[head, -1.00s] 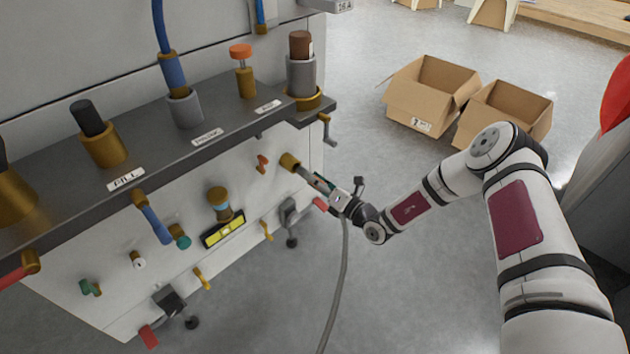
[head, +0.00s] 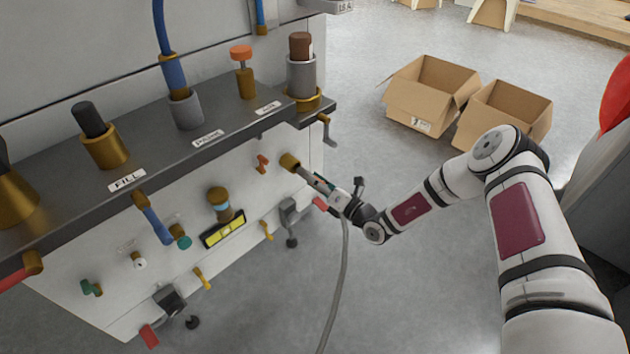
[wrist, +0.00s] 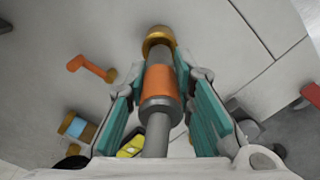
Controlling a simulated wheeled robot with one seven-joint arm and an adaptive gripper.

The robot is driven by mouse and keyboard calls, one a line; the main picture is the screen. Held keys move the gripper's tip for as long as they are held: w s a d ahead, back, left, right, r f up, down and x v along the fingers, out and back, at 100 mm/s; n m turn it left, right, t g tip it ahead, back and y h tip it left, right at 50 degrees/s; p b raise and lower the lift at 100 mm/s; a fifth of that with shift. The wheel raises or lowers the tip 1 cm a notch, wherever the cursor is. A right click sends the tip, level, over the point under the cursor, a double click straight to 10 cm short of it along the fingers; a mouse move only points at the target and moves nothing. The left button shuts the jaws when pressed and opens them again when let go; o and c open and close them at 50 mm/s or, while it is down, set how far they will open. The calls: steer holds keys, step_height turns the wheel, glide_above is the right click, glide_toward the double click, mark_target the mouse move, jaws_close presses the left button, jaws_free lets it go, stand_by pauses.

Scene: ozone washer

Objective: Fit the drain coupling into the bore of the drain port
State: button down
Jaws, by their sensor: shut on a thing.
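The drain coupling (wrist: 161,80) is a grey cylinder with an orange band and a grey collar. My gripper (wrist: 162,85) is shut on it, with a teal-padded finger on either side. The brass drain port (wrist: 158,38) is straight ahead of the coupling in the wrist view, and the coupling's grey front end meets its mouth. I cannot tell how far, if at all, the end sits inside the bore.
An orange handle (head: 262,164) sticks out left of the port. A grey clamp-like part (head: 290,212) is below it, and a crank (head: 326,130) hangs from the dark shelf above. A grey hose (head: 343,270) hangs below my wrist. Cardboard boxes (head: 425,100) stand on the floor behind.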

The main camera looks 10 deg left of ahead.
mark_target(303, 172)
steer(key=shift+b+x, duration=1)
steer(key=shift+x, duration=1.65)
steer(key=c, duration=1.3)
jaws_free()
steer(key=v, duration=1.2)
